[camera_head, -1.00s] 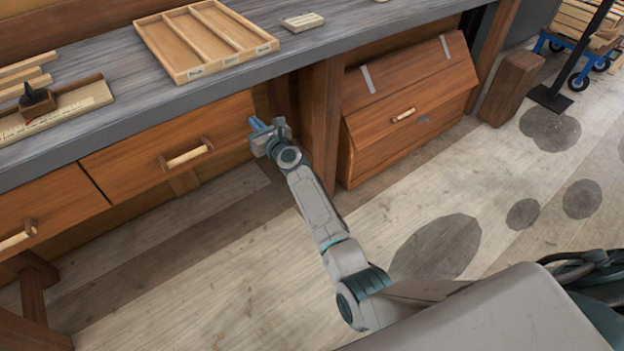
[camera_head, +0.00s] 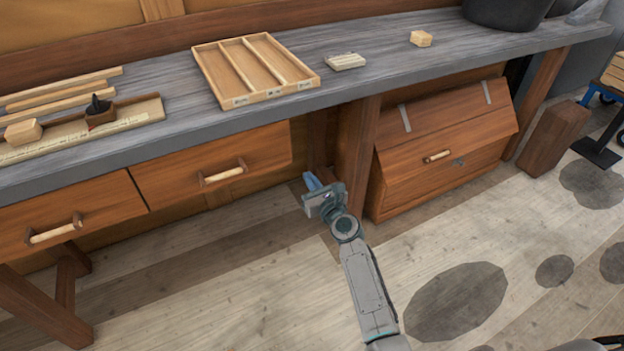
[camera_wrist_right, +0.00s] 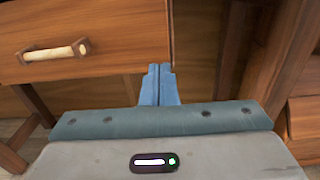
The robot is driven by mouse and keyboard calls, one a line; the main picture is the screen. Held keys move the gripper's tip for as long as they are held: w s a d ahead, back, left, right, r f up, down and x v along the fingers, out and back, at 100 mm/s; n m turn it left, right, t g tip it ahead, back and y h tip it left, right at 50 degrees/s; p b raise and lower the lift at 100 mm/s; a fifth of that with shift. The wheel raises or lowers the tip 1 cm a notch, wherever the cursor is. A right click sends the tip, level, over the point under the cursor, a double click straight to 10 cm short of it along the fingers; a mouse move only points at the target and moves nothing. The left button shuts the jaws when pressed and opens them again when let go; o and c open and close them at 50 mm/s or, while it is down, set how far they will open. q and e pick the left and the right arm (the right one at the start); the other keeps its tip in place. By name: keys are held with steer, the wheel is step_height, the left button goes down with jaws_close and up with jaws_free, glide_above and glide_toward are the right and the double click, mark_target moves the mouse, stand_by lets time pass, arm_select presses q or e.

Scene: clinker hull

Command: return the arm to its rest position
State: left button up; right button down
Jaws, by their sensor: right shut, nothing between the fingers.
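My right gripper (camera_head: 312,182) is in front of the workbench, below its top and close to the bench leg between the drawers and the slanted chest. Its blue fingers are together with nothing between them, and they also show in the right wrist view (camera_wrist_right: 158,84). The right arm (camera_head: 362,275) reaches up from the bottom of the head view. In the wrist view a drawer front with its handle (camera_wrist_right: 55,52) is ahead and to the left of the fingers. My left gripper is not in view.
The bench top (camera_head: 375,82) holds a divided wooden tray (camera_head: 228,70), a pale block (camera_head: 345,62), a small wooden block (camera_head: 421,39) and wooden strips (camera_head: 62,88). Below are drawers (camera_head: 215,160) and a slanted chest (camera_head: 445,135).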

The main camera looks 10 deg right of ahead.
steer(key=s+d+f+n+g+h+p, duration=0.1)
steer(key=s+d+f+n+g, duration=0.15)
steer(key=s+f+n, duration=0.55)
steer(key=s+d+f+n+g+p, duration=0.1)
steer(key=s+f+n+g, duration=0.3)
steer(key=f, duration=0.8)
steer(key=s+d+f+n+g+h+p, duration=0.15)
steer(key=s+f+n, duration=0.25)
steer(key=s+f, duration=0.5)
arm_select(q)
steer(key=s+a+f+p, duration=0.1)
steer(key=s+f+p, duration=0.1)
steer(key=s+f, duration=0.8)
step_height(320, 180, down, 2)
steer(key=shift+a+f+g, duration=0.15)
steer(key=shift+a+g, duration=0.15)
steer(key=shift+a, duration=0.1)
arm_select(e)
steer(key=s+d+f+n+g+h, duration=0.1)
steer(key=s+d+f+n, duration=0.3)
steer(key=s, duration=0.7)
steer(key=s+d+f+n+g+h, duration=0.1)
steer(key=s+d+f+n+g, duration=0.3)
steer(key=s, duration=0.7)
steer(key=s+d+f+n+g+h, duration=0.1)
steer(key=s+d+f+n+g, duration=0.2)
steer(key=s+f+n, duration=0.5)
steer(key=s+d+n, duration=0.1)
steer(key=s, duration=0.3)
